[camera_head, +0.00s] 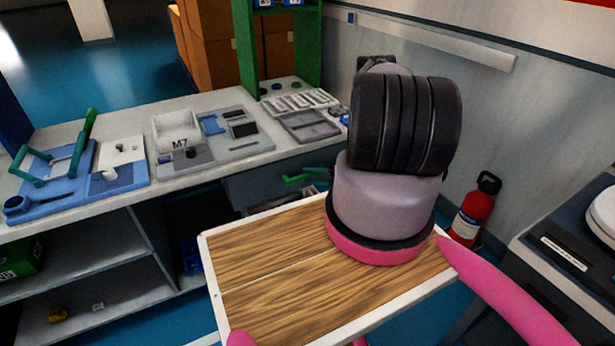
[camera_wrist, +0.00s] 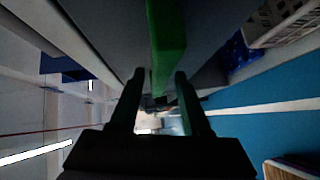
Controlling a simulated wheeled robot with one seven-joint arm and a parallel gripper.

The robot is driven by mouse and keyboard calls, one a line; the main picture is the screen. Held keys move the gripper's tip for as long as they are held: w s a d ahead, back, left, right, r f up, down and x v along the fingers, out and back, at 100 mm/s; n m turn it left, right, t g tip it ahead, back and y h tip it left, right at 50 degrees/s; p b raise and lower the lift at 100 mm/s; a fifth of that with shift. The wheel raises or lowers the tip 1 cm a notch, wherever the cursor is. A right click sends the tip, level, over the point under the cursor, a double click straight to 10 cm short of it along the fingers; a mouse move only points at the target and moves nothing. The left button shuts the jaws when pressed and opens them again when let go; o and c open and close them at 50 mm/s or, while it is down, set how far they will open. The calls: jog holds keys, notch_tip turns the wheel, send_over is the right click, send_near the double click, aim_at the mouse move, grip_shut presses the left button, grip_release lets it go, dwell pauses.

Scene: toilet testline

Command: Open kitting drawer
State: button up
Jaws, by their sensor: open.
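The kitting drawer (camera_head: 255,189) is a dark grey front under the bench top, partly hidden by my arm in the head view. A green handle (camera_head: 300,179) shows near it; a pale edged, tray-like shape lies just below, and I cannot tell how far the drawer is open. In the wrist view, my gripper (camera_wrist: 157,76) is open, with a dark finger on each side. The green bar (camera_wrist: 166,45) runs down from the top, with its lower end between the fingertips. Gaps show beside the bar, so no grip on it is visible.
The bench top (camera_head: 215,103) carries fixtures, including a blue one with a green handle (camera_head: 50,170) and trays (camera_head: 308,124). Open shelves (camera_head: 75,270) are below. A red fire extinguisher (camera_head: 472,213) stands by the wall at right. Blue floor shows in the wrist view.

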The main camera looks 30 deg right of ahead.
jog(key=shift+w+a+f, duration=0.1)
jog(key=shift+w+a, duration=0.4)
grip_shut()
dwell(1.2)
